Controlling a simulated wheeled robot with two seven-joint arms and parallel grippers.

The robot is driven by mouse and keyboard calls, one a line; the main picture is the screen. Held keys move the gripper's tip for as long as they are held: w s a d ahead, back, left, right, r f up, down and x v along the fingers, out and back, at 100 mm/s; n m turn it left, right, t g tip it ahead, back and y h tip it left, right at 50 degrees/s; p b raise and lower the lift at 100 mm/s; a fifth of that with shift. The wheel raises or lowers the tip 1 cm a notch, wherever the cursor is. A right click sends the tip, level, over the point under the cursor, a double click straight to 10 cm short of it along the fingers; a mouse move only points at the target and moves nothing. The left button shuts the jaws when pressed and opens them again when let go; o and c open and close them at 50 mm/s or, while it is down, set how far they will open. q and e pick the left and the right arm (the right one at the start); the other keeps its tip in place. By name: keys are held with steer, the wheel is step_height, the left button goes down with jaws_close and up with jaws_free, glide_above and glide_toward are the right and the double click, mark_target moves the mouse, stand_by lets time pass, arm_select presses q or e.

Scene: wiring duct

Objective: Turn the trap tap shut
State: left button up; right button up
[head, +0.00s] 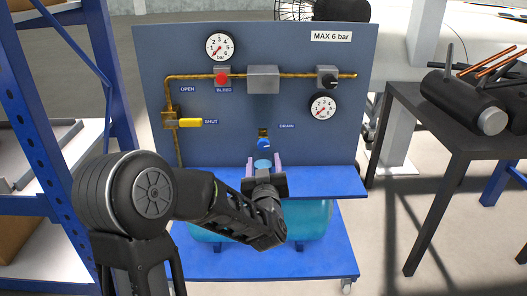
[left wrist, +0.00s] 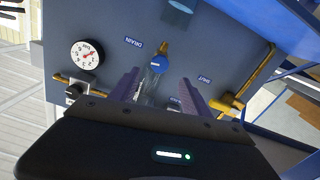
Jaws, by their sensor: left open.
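A water trap hangs below the DRAIN label on the grey panel. The trap's lower end is hidden by my gripper in the head view. My right gripper is not in view.
A yellow lever (head: 190,122) points sideways at SHUT. A red bleed button (head: 222,78), gauge (head: 219,46), second gauge (head: 323,107) and black knob (head: 328,80) are on the panel. A blue shelf (head: 335,182) is below. A dark table (head: 459,131) stands right, a blue rack left.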

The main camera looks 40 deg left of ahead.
mark_target(263, 147)
arm_select(q)
steer(key=b+x, duration=0.1)
steer(key=x, duration=0.6)
steer(key=shift+w+a, duration=0.2)
steer(key=shift+w, duration=0.1)
steer(key=shift+c, duration=0.4)
jaws_close()
